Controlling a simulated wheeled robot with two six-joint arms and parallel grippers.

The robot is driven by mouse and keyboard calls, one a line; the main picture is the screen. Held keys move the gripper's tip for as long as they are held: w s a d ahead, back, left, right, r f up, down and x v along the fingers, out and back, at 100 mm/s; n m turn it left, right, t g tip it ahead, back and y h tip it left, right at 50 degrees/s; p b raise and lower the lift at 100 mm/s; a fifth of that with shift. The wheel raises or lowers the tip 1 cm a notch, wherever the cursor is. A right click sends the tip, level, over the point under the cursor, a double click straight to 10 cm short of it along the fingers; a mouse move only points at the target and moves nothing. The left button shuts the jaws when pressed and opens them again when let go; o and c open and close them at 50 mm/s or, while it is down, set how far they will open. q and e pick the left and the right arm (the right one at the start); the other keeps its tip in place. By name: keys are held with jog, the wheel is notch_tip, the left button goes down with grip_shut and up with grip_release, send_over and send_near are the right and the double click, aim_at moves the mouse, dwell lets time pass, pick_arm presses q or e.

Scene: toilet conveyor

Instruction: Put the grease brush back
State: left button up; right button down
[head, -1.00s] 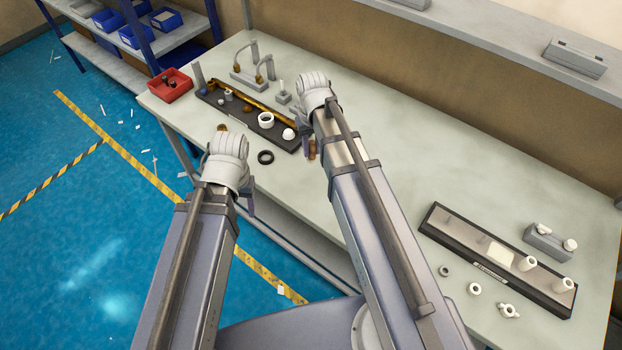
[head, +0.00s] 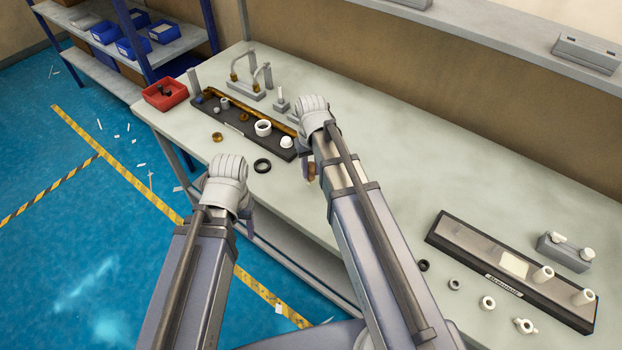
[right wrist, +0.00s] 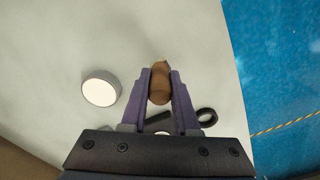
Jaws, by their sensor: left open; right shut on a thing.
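My right gripper (head: 307,158) is shut on a brown, wood-like piece (head: 311,172), which looks like the grease brush's handle. In the right wrist view the brown piece (right wrist: 160,85) sits between the purple fingers (right wrist: 159,95), above the pale bench top; bristles cannot be made out. My right wrist hides part of the bench behind it. My left gripper (head: 247,208) is open, low at the bench's front edge, with its fingers mostly hidden by the white wrist.
A dark tray (head: 215,112) with rings and a white cap lies left of my right gripper. A black ring (head: 262,166) lies in front. A red bin (head: 165,95) and grey stand (head: 248,90) are farther back. A second tray (head: 470,247) is right; mid-bench is clear.

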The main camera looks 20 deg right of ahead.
aim_at(311, 176)
jog(key=shift+f+b, duration=1.5)
jog(key=shift+f, duration=0.25)
jog(key=shift+f, duration=0.1)
jog(key=c, duration=0.7)
grip_release()
jog(key=shift+o, duration=0.2)
notch_tip(311, 176, up, 12)
jog(key=p, duration=1.2)
jog(key=shift+r, duration=0.2)
jog(key=s+a+n+h, duration=0.1)
jog(key=s+a+n, duration=0.2)
jog(key=s+a, duration=0.7)
jog(key=s, duration=0.4)
jog(key=shift+s+a, duration=0.2)
jog(key=shift+a, duration=0.05)
